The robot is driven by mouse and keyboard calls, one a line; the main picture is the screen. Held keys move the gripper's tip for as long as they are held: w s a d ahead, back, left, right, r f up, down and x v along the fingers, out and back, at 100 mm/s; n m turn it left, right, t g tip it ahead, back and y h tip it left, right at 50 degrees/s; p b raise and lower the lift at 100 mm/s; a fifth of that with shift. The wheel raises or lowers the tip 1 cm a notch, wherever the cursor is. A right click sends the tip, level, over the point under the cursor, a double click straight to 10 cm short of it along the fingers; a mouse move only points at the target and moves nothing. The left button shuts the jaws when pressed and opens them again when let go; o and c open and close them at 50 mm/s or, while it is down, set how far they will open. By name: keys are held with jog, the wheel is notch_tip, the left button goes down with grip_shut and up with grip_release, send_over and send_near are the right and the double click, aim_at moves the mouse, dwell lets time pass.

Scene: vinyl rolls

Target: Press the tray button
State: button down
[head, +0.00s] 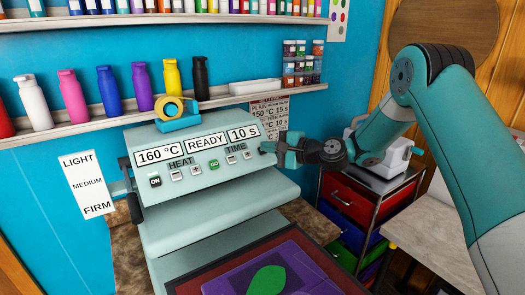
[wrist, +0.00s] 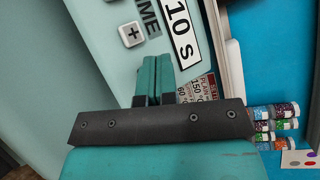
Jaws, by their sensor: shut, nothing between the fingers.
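The teal heat press (head: 215,195) stands against the blue wall. Its panel reads 160 °C, READY and 10 S. Below are an ON button (head: 155,181), HEAT buttons (head: 176,175), a green GO button (head: 214,164) and TIME buttons (head: 231,159). No button labelled tray is readable. My gripper (head: 266,147) is shut and empty at the press's right end, just right of the TIME plus button. In the wrist view the closed fingers (wrist: 154,66) point along the press's edge, near a plus button (wrist: 131,34); contact cannot be told.
A tape roll in a blue holder (head: 177,112) sits on top of the press. A dark-framed tray (head: 185,289) with a purple piece and green leaf shape is in front. Shelves (head: 140,118) with bottles run above. A drawer cart (head: 350,203) stands at right.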

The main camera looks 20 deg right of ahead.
jog(key=shift+f, duration=0.1)
jog(key=shift+w+a+f, duration=0.1)
jog(key=shift+w+f, duration=0.1)
jog(key=shift+w, duration=0.1)
jog(key=shift+w+a+f+b, duration=0.1)
jog(key=shift+w+f+b, duration=0.2)
jog(key=shift+f+b, duration=0.05)
dwell(0.7)
jog(key=shift+s+r, duration=0.1)
jog(key=shift+r, duration=0.05)
jog(key=shift+s+d+r, duration=0.2)
jog(key=shift+s+r, duration=0.3)
dwell(0.3)
jog(key=s+r+p, duration=0.1)
jog(key=s+d+r+p, duration=0.1)
jog(key=s+r, duration=0.1)
jog(key=shift+s+r, duration=0.2)
jog(key=shift+r, duration=0.1)
dwell(2.6)
